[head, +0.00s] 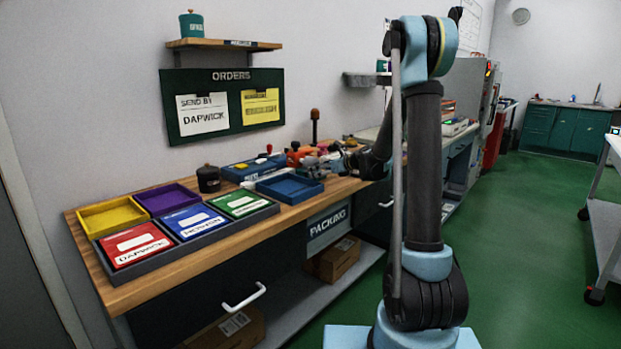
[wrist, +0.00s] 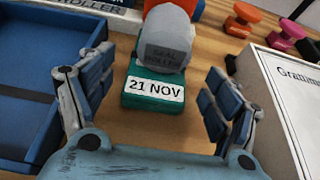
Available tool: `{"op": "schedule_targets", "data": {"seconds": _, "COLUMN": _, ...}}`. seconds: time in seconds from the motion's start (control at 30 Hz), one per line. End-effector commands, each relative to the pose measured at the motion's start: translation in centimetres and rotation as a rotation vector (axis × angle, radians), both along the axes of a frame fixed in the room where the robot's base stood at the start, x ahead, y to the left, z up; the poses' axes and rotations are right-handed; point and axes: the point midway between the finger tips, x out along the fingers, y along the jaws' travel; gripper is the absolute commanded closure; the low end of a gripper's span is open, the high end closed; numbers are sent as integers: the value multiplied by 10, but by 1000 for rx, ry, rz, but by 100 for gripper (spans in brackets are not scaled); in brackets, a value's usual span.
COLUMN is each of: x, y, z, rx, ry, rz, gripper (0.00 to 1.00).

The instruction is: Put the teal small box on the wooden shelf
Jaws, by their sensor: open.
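The teal small box (wrist: 153,92), with a white "21 NOV" label, sits on the wooden bench in the wrist view. A grey rounded object (wrist: 168,45) with a label covers its far part; I cannot tell whether it rests on the box. My gripper (wrist: 160,88) is open, its fingers on either side of the box with gaps and nothing held. In the head view my gripper (head: 337,162) is over the bench's far part, and I cannot make out the box there. The wooden shelf (head: 222,44) is on the wall above the orders board, with a teal canister (head: 191,25) on its left end.
A blue tray (wrist: 28,110) lies left of my gripper, a white-topped box (wrist: 285,100) right. Several stamps (wrist: 250,18) stand behind. The orders board (head: 226,103) hangs under the shelf. A dark canister (head: 208,179) and coloured trays (head: 112,216) stand on the bench.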

Motion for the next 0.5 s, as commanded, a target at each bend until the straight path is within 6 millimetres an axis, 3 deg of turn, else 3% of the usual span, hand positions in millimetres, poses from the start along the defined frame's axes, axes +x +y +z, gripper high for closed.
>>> {"op": "schedule_targets", "data": {"seconds": 0.23, "x": 18, "y": 23, "z": -14, "rx": 0, "ry": 0, "rz": 2, "gripper": 18}}
{"op": "schedule_targets", "data": {"seconds": 0.5, "x": 20, "y": 26, "z": -16, "rx": -1, "ry": 1, "rz": 0, "gripper": 18}}
